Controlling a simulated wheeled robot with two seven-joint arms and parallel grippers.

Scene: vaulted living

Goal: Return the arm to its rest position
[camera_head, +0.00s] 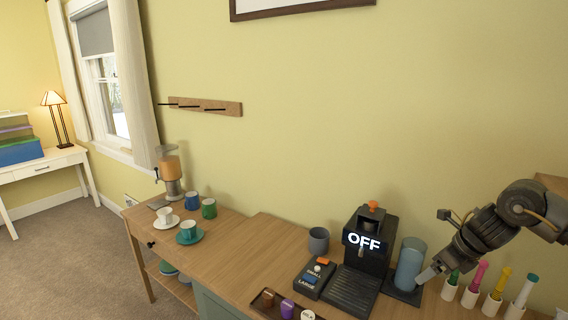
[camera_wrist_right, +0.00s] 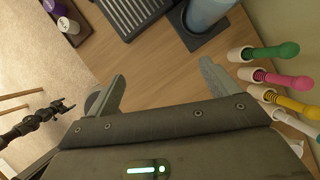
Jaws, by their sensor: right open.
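My right arm comes in from the right in the head view. Its gripper (camera_head: 436,243) is open and empty, in front of the blue container beside the coffee machine. In the right wrist view the two fingers of the right gripper (camera_wrist_right: 163,88) are spread wide, with only bare wooden top between them. A dark jointed part at the left of that view looks like my left arm; its fingers are too small to read. My left arm does not show in the head view.
The coffee machine (camera_head: 367,242) reads "OFF". The blue container (camera_head: 409,262) stands close to my right gripper. Several coloured-handled tools in white holders, including a pink one (camera_head: 478,275), line the right side. Cups and a dispenser (camera_head: 170,172) stand further left.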

